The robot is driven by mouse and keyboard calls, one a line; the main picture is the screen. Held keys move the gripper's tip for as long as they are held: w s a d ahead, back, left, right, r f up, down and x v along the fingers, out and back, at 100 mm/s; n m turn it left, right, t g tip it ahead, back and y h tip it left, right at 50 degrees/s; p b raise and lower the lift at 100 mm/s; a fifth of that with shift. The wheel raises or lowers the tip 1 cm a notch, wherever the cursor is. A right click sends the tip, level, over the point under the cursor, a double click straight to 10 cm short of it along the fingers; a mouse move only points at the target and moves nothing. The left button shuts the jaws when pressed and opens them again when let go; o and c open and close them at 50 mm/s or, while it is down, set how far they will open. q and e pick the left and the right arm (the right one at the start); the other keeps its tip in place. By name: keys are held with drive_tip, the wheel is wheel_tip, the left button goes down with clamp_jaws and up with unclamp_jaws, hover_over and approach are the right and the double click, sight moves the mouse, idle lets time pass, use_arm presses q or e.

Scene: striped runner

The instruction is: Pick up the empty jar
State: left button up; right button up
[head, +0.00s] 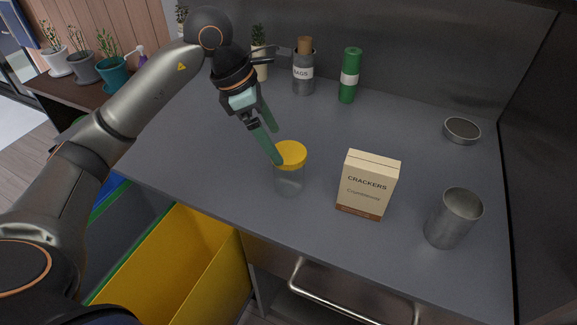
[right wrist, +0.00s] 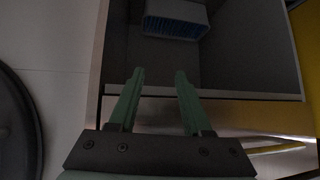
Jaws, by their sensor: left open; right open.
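The empty jar (head: 289,180) is clear with a yellow lid (head: 291,154) and stands upright on the grey counter (head: 215,160). My left gripper (head: 272,146) is open, its green fingers reaching down at the jar's lid from the upper left. One finger overlaps the lid's left edge in the head view, and the other is behind it. I cannot tell whether they touch the lid. My right gripper (right wrist: 158,90) shows in the right wrist view, open and empty, in front of an open drawer or cabinet space.
A crackers box (head: 367,185) stands right of the jar, with a metal cup (head: 454,218) farther right. A round tin (head: 462,130), a green bottle (head: 349,76) and a bags canister (head: 303,72) stand behind. A yellow bin (head: 175,265) is below the counter's front edge.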

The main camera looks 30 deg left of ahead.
sight(289, 165)
use_arm(q)
drive_tip(key=x, duration=0.8)
drive_tip(key=shift+d+f+p, duration=0.15)
drive_tip(key=shift+f+p, duration=0.15)
drive_tip(key=shift+p, duration=0.1)
drive_tip(key=c, duration=1.3)
